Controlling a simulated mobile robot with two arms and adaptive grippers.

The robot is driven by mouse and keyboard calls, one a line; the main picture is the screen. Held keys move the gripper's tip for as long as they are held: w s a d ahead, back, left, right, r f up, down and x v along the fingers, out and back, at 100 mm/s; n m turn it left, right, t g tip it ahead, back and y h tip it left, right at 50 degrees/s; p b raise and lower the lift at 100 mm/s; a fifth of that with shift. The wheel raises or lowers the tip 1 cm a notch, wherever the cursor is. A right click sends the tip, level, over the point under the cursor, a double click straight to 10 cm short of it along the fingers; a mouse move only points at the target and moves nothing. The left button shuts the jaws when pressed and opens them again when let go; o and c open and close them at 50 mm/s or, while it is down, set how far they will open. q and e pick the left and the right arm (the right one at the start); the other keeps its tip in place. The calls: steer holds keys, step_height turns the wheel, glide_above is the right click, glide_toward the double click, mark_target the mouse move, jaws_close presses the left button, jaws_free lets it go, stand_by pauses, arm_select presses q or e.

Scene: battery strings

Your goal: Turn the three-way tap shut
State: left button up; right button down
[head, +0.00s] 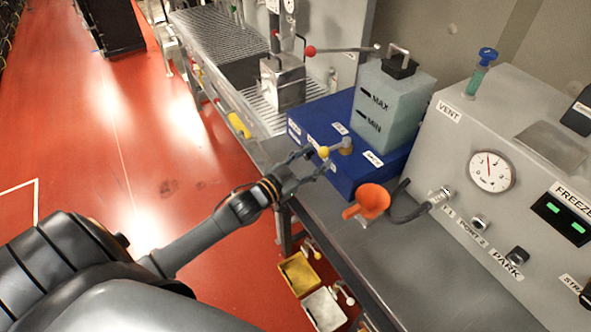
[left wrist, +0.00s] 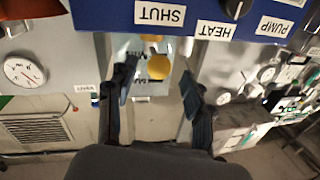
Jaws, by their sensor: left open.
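The three-way tap has a grey lever with a yellow ball end (head: 323,152) and a brass-coloured base (head: 346,150) on a blue box (head: 318,113). My left gripper (head: 316,161) is open at the box's near edge, its fingertips close to the yellow ball. In the left wrist view a yellow ball (left wrist: 158,67) shows between the open fingers (left wrist: 157,78); I cannot tell whether they touch it. The labels SHUT (left wrist: 159,14), HEAT (left wrist: 214,30) and PUMP (left wrist: 276,26) show upside down there. My right gripper is not in view.
A pale green tank (head: 390,105) marked MAX and MIN stands on the box. A grey panel (head: 520,140) with a gauge (head: 491,172) stands at right. The bench front (head: 400,275) is clear.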

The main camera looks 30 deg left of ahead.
arm_select(q)
steer(key=v, duration=0.8)
steer(key=s+a+f+n+g+y+b, duration=0.1)
steer(key=s+f+g+y, duration=0.2)
steer(key=f, duration=0.9)
steer(key=s+a+f+n+g+b, duration=0.15)
steer(key=s+f, duration=0.35)
steer(key=f, duration=0.7)
steer(key=s+a+f+n+g+y, duration=0.1)
steer(key=s+f+g+y, duration=0.3)
steer(key=f, duration=0.8)
steer(key=s+d+f+g, duration=0.2)
steer(key=s+f, duration=0.4)
steer(key=s, duration=0.3)
steer(key=s+d+f+g+h+b, duration=0.1)
steer(key=s+d+f+g, duration=0.2)
steer(key=s+f, duration=0.3)
steer(key=s+d+f+g+h, duration=0.1)
steer(key=s+d+f+g, duration=0.2)
steer(key=s+f, duration=0.4)
steer(key=s+d, duration=0.1)
steer(key=s, duration=0.5)
steer(key=shift+d+m+b, duration=0.25)
steer(key=shift+m+b, duration=0.1)
steer(key=shift+b, duration=0.05)
steer(key=shift+s, duration=0.15)
